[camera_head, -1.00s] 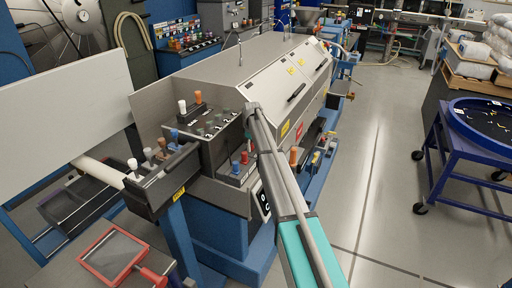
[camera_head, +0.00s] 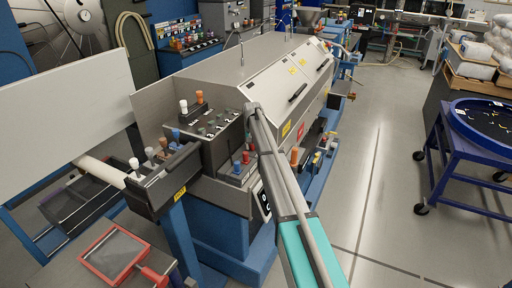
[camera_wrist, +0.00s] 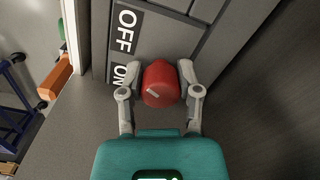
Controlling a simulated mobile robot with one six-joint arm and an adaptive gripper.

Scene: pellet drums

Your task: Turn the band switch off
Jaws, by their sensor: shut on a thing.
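The band switch is a red round knob (camera_wrist: 164,84) on a grey panel in the wrist view. A small white mark shows on its left side, nearer the ON label than the OFF label. The black OFF label (camera_wrist: 126,32) is up and left of the knob, and the black ON label (camera_wrist: 121,73) is directly left of it. My gripper (camera_wrist: 163,74) is shut on the knob, with one finger on each side. In the head view my arm crosses the machine's front, and the fingers and knob are hidden; part of a black-and-white label (camera_head: 265,202) shows beside the arm.
The grey machine cover (camera_head: 240,65) stands behind my arm. A black control box (camera_head: 165,180) with several knobs juts out left. A red-framed tray (camera_head: 115,254) lies lower left. A blue wheeled cart (camera_head: 468,170) stands right, with clear floor (camera_head: 375,190) between.

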